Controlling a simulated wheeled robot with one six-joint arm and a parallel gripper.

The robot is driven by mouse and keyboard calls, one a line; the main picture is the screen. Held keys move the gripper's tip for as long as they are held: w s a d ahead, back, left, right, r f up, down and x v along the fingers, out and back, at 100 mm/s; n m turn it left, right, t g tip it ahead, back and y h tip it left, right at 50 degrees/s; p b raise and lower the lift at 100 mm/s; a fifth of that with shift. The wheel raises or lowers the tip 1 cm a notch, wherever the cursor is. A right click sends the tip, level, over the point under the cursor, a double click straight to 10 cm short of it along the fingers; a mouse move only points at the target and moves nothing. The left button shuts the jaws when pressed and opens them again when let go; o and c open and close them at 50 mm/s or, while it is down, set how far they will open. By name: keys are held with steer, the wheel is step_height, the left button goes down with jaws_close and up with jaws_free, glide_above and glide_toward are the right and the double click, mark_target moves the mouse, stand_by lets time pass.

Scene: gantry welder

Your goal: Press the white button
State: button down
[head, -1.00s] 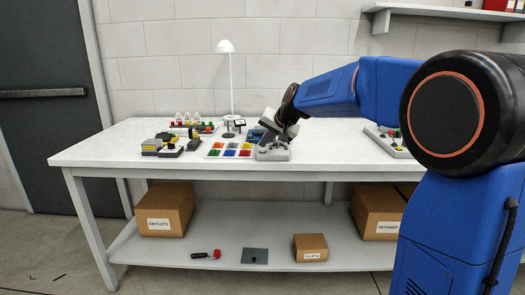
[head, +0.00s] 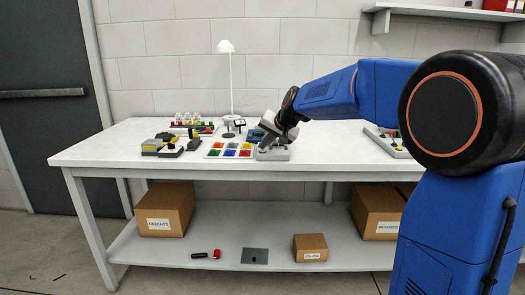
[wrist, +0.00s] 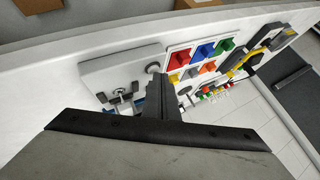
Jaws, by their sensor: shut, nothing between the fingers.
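A grey control box (head: 273,154) stands near the front edge of the white table. In the wrist view the same box (wrist: 112,62) carries small dark levers and a round pale knob or button (wrist: 153,68) close to my fingertips. I cannot tell for sure that this is the white button. My gripper (head: 263,142) points down at the box from above. In the wrist view my gripper (wrist: 160,80) is shut and empty, with its tips beside the pale round part. Contact cannot be told; the fingers hide part of the box.
A panel of coloured squares (head: 230,150) lies just left of the box. Yellow and dark devices (head: 162,146), a white lamp (head: 228,47) and a rack with coloured parts (head: 192,127) stand farther left.

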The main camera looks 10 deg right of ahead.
mark_target(264, 153)
steer(key=shift+r, duration=0.1)
stand_by(0.3)
steer(key=shift+r, duration=0.75)
steer(key=shift+r, duration=0.1)
step_height(264, 153, up, 5)
steer(key=shift+f, duration=0.1)
stand_by(0.4)
stand_by(0.4)
